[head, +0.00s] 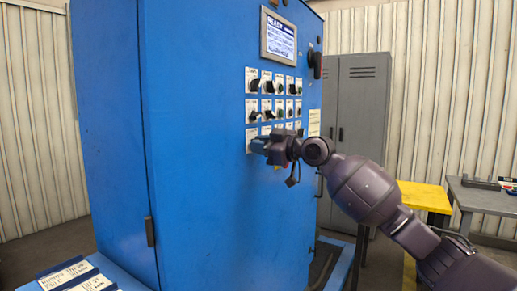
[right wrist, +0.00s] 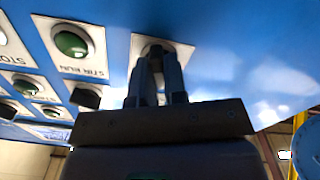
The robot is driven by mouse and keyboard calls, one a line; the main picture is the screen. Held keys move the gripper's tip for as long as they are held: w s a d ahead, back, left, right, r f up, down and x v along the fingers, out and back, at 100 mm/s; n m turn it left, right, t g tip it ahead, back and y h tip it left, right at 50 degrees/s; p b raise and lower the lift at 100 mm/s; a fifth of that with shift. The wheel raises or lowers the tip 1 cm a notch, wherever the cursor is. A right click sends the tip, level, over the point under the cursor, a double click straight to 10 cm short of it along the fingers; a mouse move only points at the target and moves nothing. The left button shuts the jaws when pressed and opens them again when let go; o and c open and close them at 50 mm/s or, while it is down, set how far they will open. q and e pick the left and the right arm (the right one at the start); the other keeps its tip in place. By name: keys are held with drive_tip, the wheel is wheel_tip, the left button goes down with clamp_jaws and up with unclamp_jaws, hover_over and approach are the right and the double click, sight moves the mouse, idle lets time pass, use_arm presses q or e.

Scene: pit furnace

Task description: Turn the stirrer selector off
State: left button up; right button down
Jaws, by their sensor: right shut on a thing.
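The blue control cabinet (head: 215,70) fills the middle of the head view, with rows of small switches and lamps on its front. My right gripper (head: 258,146) is at the lower left of these rows, against the panel, and hides part of the lowest row. In the right wrist view its two fingers (right wrist: 158,72) are shut on a dark selector knob (right wrist: 153,48) on a white plate. That plate's label is not readable. Beside it is a green lamp (right wrist: 71,43) labelled "STIR RUN". The knob's pointing direction is hidden by the fingers. My left gripper is not in view.
A display (head: 279,37) reading "READY" is above the switches. A dark handle (head: 316,65) sits at the panel's right edge. A grey locker (head: 362,105), a yellow table (head: 425,197) and a grey bench (head: 485,199) stand to the right. Labelled plates (head: 78,277) lie at lower left.

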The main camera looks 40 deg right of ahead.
drive_tip(key=shift+n, duration=0.5)
drive_tip(key=c, duration=1.2)
unclamp_jaws()
drive_tip(key=shift+o, duration=0.2)
drive_tip(key=shift+s, duration=0.1)
drive_tip(key=v, duration=1)
drive_tip(key=shift+s+p, duration=0.3)
drive_tip(key=shift+p, duration=0.15)
drive_tip(key=shift+d, duration=0.1)
